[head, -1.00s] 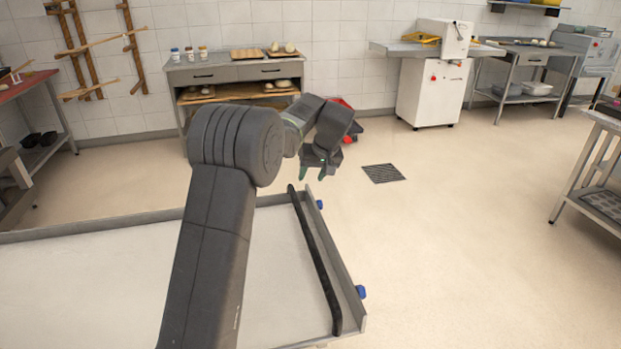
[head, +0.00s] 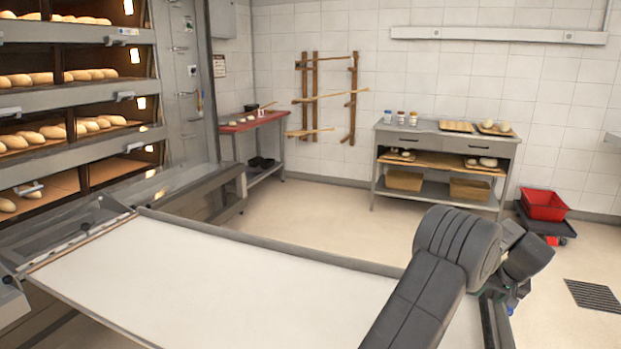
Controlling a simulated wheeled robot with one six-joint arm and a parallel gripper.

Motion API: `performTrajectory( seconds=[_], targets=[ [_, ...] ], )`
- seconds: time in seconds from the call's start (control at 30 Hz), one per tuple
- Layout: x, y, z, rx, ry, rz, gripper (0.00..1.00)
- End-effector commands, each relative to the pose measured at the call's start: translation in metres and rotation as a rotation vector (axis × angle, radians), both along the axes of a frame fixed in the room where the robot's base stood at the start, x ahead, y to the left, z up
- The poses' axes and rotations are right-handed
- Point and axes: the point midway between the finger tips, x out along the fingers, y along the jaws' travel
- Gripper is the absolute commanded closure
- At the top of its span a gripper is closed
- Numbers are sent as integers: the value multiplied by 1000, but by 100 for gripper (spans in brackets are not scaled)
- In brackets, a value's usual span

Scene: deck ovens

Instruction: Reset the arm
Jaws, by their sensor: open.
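My arm rises from the bottom right of the head view over the right end of a long white loading board with a grey rim (head: 280,247). My gripper (head: 508,294) is at the right, just past the arm's thick grey joint, and points down by the board's right end. It is open, small and partly hidden by my own arm. I see nothing held in it.
Deck ovens (head: 75,147) with rows of loaves stand at the left. A red-topped table (head: 254,122) and a shelved bench (head: 446,139) stand by the back wall. A red crate (head: 543,204) is on a low dolly right of the bench. Floor is free behind the board.

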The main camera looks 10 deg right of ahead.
Motion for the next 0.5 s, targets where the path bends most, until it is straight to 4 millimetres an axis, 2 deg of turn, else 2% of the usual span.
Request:
performTrajectory(
  seconds=[0.2, 0.5],
  targets=[
    [10, -1, -21, 1, -1, 0, 57],
    [11, 2, -19, -1, -1, 0, 57]
  ],
)
